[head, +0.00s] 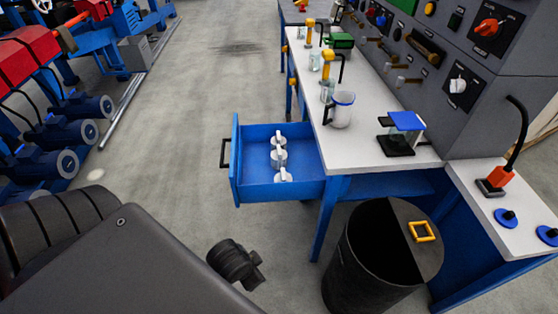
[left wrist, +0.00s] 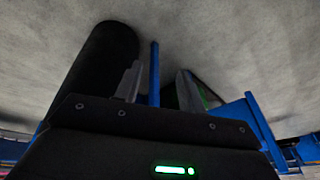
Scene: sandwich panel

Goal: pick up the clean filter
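Three white fittings (head: 280,157) stand in a row inside the open blue drawer (head: 241,190). They are small in the head view, and I cannot tell whether one is the clean filter. My left gripper (left wrist: 160,70) shows in the left wrist view with its two fingers apart. Nothing shows held between them; a blue table leg is visible behind the gap. The drawer's contents are not visible in that view. My right gripper is not in view.
The white worktop (head: 365,155) carries a clear jug (head: 342,112) and a blue-topped stand (head: 405,122). A black bin (head: 362,272) with a half lid stands below, by the table leg. Grey floor (head: 185,130) left of the drawer is clear.

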